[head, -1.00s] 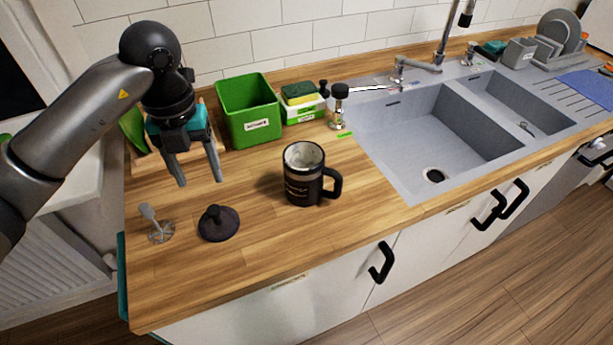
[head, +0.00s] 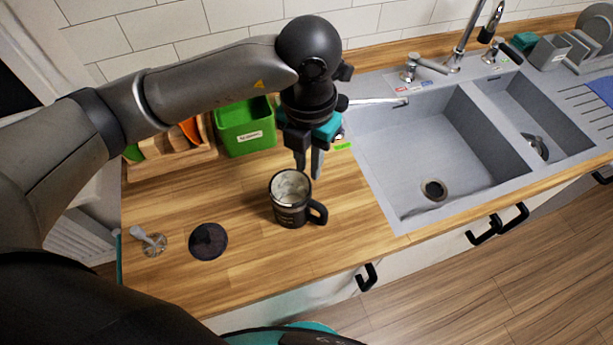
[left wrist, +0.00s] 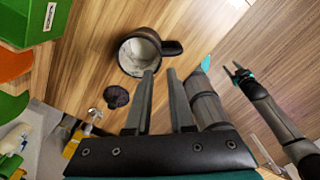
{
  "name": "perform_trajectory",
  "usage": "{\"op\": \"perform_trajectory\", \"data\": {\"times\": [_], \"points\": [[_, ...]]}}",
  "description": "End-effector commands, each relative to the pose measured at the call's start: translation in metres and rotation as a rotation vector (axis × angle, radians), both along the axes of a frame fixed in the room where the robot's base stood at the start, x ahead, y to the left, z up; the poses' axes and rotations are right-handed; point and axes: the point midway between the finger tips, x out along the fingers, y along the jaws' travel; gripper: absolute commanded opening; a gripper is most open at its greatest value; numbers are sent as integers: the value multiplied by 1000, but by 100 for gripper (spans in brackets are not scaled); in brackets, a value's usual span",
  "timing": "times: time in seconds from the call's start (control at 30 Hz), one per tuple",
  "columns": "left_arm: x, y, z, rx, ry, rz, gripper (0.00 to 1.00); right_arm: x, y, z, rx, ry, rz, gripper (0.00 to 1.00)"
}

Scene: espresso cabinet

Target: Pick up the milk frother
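The milk frother appears to be the black mug-like jug (head: 290,214) with a pale, stained inside and a handle on its right. It stands upright on the wooden counter. It also shows in the left wrist view (left wrist: 142,52). My left gripper (head: 309,174) is open and empty, pointing down just behind and above the jug's rim. In the left wrist view its two fingers (left wrist: 160,74) stand apart, their tips near the jug's rim and handle. My right gripper (left wrist: 238,70) shows only in the left wrist view, at the right, with its fingers apart.
A dark round lid (head: 208,241) and a small silver whisk-like piece (head: 150,242) lie left of the jug. A green bin (head: 244,130) and a wooden rack (head: 172,165) stand behind. The sink (head: 415,150) is to the right.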

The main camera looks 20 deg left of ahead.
Motion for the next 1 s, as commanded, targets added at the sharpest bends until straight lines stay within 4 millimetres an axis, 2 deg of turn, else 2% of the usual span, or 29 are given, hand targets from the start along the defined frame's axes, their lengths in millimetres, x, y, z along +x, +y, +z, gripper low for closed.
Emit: {"op": "perform_trajectory", "data": {"times": [0.17,0.33,0.5,0.77,1.0], "points": [[-3,-1,-25,3,7,-5,21,-20,-1,1,-2,30,-1,50],[-2,-1,-62,2,8,-3,21,-33,-2,3,-4,51,-1,50],[-2,-1,-90,0,5,-4,21,-30,-1,5,-3,47,-1,50],[-1,0,-107,2,5,-3,21,-20,0,7,-1,30,-1,50],[0,0,-139,2,5,-3,21,-20,0,12,0,30,-1,50]]}}
